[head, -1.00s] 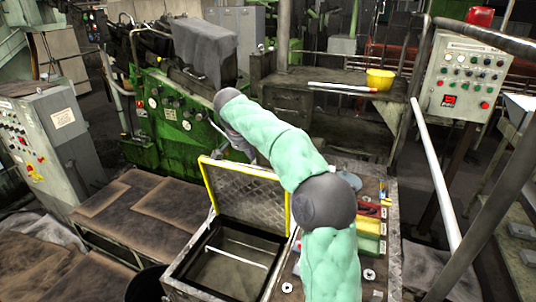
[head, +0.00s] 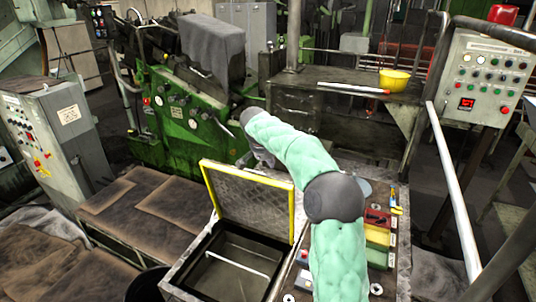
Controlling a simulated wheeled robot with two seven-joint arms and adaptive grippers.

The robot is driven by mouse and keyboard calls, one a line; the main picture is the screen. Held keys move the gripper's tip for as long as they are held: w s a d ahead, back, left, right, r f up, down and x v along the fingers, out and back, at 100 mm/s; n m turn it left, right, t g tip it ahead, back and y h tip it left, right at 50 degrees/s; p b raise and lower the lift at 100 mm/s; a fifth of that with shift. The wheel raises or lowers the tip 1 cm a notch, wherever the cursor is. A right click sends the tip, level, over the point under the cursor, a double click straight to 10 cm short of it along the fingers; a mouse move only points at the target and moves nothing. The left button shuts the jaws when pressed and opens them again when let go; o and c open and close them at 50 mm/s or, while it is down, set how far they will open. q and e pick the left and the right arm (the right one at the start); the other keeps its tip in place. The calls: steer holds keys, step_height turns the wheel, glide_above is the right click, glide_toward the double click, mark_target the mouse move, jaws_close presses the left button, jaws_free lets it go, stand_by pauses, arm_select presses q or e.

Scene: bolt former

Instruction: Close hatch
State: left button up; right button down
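The hatch lid (head: 248,200), a patterned metal plate with a yellow rim, stands open and nearly upright at the back of a square box opening (head: 228,272). The opening has a dark frame and a pale bar across it. My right arm, in a mint-green sleeve, reaches past the right side of the lid and bends down behind it. My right gripper (head: 263,153) shows only as a small grey part just beyond the lid's top edge. Its fingers are mostly hidden, so contact and opening cannot be told. My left gripper is out of view.
Coloured bins (head: 377,236) and small tools lie on the worktop right of my arm. A green machine (head: 180,115) stands behind the lid. A white rail (head: 455,190) and a control panel (head: 484,78) stand at right.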

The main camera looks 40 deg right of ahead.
mark_target(265, 185)
steer(key=shift+s+a+f, duration=0.1)
steer(key=shift+s+a, duration=0.35)
steer(key=shift+a, duration=0.4)
steer(key=shift+s+a+f, duration=0.1)
steer(key=shift+s+a, duration=0.3)
steer(key=shift+a, duration=0.4)
steer(key=shift+a, duration=0.1)
